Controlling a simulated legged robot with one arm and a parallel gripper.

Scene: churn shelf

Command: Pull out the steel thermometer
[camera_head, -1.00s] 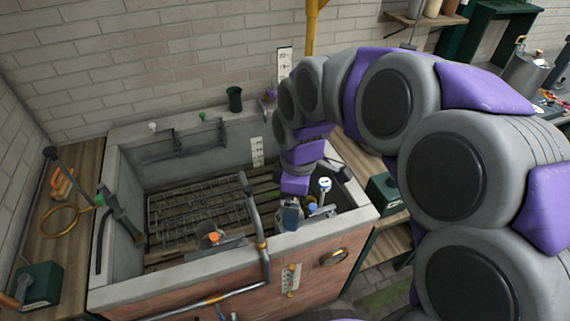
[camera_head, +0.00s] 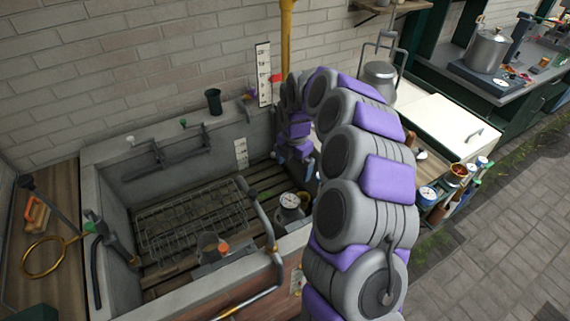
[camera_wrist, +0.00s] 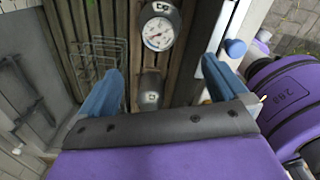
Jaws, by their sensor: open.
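A round white-faced dial (camera_wrist: 158,33) with a grey metal rim shows at the top of the wrist view. It looks like a dial thermometer, and a small grey metal piece (camera_wrist: 150,90) shows below it. In the head view a dial (camera_head: 290,202) sits in the right front part of the sink; I cannot tell whether its stem is in something. My gripper (camera_wrist: 160,86) is open, its two blue fingers apart with nothing held between them. In the head view my gripper (camera_head: 296,150) is above the right side of the sink, partly hidden by my arm.
The stone sink (camera_head: 105,205) has a slatted wood floor with a wire rack (camera_head: 190,215). A bent pipe (camera_head: 265,215) rises at its front rim. More dials (camera_head: 428,193) stand at right beside a white-topped cabinet (camera_head: 440,118). Paved floor is clear at far right.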

